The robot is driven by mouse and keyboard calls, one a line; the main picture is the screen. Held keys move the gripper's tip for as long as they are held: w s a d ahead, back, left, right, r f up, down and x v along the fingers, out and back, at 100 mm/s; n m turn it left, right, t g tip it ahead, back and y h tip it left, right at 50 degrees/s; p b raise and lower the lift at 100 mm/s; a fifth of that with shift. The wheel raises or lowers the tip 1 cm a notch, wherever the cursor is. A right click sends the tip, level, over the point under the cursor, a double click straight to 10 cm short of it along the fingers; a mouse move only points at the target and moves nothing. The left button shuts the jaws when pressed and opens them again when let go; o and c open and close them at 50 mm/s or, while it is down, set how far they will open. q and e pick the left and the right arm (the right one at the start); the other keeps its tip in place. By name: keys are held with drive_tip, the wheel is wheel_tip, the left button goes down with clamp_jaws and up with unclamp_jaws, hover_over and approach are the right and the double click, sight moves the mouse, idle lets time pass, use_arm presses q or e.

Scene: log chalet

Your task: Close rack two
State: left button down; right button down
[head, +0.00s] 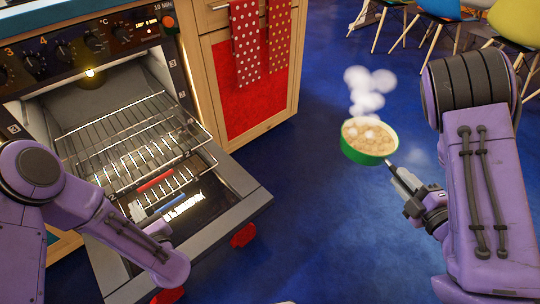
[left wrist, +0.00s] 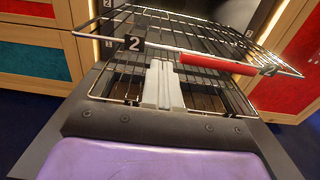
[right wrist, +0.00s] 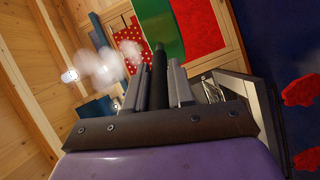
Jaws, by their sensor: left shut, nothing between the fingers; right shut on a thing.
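Rack two (head: 135,135) is a wire rack slid out of the open oven, with a red grip on its front bar. In the left wrist view its front bar (left wrist: 215,63) carries "2" labels and the red grip. My left gripper (head: 137,210) is shut and empty. In the left wrist view its fingertips (left wrist: 163,65) are just below the front bar, left of the red grip; I cannot tell whether they touch it. My right gripper (head: 405,182) is shut on the black handle (right wrist: 158,75) of a green pan (head: 368,150) of steaming food, held right of the oven.
A lower rack with a blue grip (head: 172,205) lies under rack two. The oven door (head: 235,212) hangs open below, with red pieces at its outer edge. A cabinet with two dotted towels (head: 245,45) stands right of the oven. Blue floor is clear; chairs (head: 440,12) are far back.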

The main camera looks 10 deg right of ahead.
sight(125, 189)
use_arm(q)
drive_tip(key=shift+b+x, duration=0.35)
drive_tip(key=shift+x, duration=2.6)
